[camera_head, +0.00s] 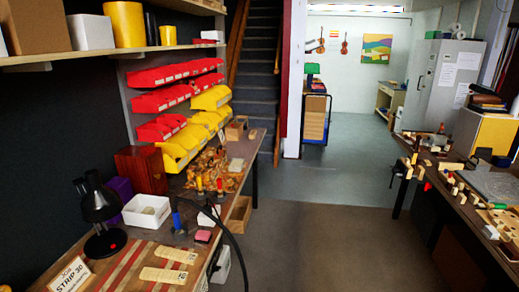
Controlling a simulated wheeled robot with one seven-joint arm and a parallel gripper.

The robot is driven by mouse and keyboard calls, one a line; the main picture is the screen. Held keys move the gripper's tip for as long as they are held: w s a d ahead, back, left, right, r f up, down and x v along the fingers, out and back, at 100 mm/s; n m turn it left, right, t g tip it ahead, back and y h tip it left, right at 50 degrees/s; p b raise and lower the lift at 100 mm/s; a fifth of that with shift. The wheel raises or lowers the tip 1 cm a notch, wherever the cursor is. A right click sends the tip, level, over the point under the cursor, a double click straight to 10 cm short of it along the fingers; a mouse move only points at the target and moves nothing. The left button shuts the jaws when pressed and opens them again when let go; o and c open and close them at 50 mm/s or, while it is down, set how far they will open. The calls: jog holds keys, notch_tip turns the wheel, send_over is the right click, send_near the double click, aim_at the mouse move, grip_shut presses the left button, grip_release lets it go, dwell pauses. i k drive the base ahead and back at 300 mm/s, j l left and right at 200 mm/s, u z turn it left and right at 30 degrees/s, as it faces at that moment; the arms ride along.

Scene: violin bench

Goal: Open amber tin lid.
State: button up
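I cannot make out an amber tin or its lid for certain. A yellow cylinder (124,25) stands upright on the shelf at the upper left; I cannot tell whether it is a tin. Small amber and brown items (441,138) stand on the right bench, too small to identify. My gripper is not in view.
The left bench (139,237) holds a black lamp (101,206), a white box (147,211), a wooden box (142,171) and wood pieces. Red and yellow bins (180,148) hang above it. The right bench (425,189) is cluttered. The floor (320,235) between them is clear.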

aim_at(204, 162)
jog(key=i+l, duration=0.15)
jog(key=i, duration=0.75)
jog(key=i+l+z, duration=0.15)
jog(key=i, duration=0.7)
jog(key=i+u, duration=0.35)
jog(key=i+l+u, duration=0.2)
jog(key=i+u, duration=0.2)
jog(key=i, duration=0.15)
jog(key=i+u, duration=0.15)
jog(key=u, duration=0.3)
jog(key=i+u, duration=0.15)
jog(key=u, duration=0.3)
jog(key=i+l+u, duration=0.1)
jog(key=u, duration=0.35)
jog(key=i+l+u, duration=0.15)
jog(key=u, duration=0.3)
jog(key=i+l+u, duration=0.15)
jog(key=u, duration=0.2)
jog(key=i+l+u, duration=0.2)
jog(key=u, duration=0.15)
jog(key=i, duration=0.1)
